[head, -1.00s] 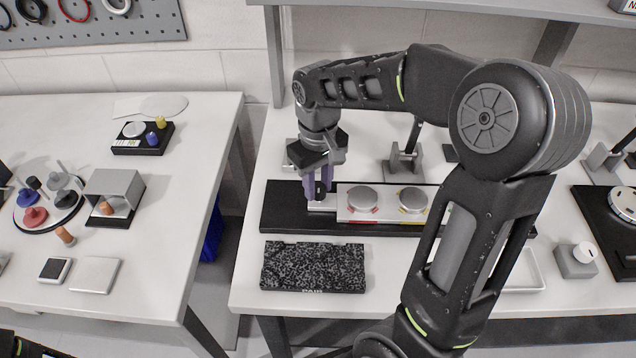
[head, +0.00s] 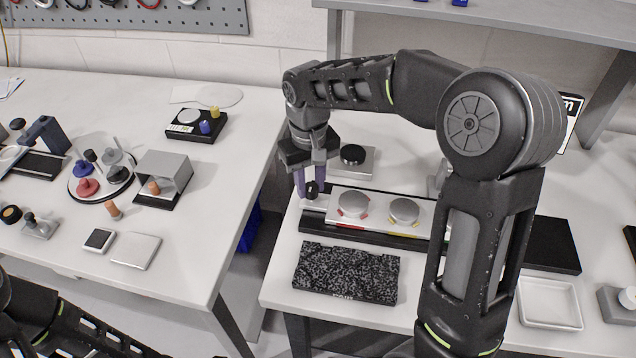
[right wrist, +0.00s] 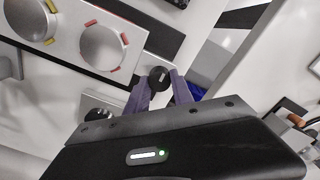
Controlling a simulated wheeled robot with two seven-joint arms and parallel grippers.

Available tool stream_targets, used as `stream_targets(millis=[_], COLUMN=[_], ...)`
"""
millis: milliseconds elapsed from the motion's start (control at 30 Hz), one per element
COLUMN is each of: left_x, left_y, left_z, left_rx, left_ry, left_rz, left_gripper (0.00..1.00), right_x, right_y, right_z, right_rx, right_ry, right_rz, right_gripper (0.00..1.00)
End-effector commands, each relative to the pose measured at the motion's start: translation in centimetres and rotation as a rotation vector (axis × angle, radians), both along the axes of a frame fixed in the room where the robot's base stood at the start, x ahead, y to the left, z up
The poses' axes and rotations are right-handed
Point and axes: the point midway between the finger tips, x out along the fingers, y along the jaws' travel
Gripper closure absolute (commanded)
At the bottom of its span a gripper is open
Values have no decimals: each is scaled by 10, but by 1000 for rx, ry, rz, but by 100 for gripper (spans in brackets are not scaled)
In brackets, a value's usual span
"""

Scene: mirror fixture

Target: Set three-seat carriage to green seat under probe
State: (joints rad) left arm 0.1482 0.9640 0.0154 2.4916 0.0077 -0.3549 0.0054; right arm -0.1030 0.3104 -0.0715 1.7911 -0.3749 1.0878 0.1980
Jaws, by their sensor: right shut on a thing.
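The carriage (head: 378,208) is a silver plate on a long black rail (head: 345,236). Its red-marked seat (head: 353,204) and yellow-marked seat (head: 404,211) show, each with a round silver disc. They also show in the right wrist view, red-marked (right wrist: 103,48) and yellow-marked (right wrist: 28,18). The carriage's right part is hidden behind my right arm, and I see no green seat. My right gripper (head: 312,187) is shut on the black knob (right wrist: 158,76) at the carriage's left end, near the rail's left end. The probe cannot be made out. My left gripper is not in view.
A speckled black block (head: 346,273) lies in front of the rail. A grey box with a black knob (head: 352,158) stands behind it. A white tray (head: 550,303) and a black plate (head: 552,245) lie to the right. A gap separates the left table (head: 190,270).

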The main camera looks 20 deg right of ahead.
Motion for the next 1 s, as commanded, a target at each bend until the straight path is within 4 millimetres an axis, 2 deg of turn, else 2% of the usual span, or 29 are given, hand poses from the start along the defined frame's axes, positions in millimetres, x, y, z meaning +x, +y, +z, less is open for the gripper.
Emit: stream_targets(millis=[33,67,300,667,833,1000], left_x=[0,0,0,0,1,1], left_y=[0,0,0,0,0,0], left_z=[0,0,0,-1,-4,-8], left_rx=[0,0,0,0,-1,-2], left_ry=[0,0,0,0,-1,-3], left_rz=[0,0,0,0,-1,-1], left_gripper=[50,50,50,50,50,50], right_x=[3,3,2,2,2,2], right_y=[4,4,3,2,2,2], right_z=[1,2,1,5,25,54], right_rx=[6,6,4,3,4,4], right_ry=[-10,-11,-8,-7,-9,-10], right_rz=[4,4,3,2,2,3], right_gripper=[100,70,50,50,50,50])
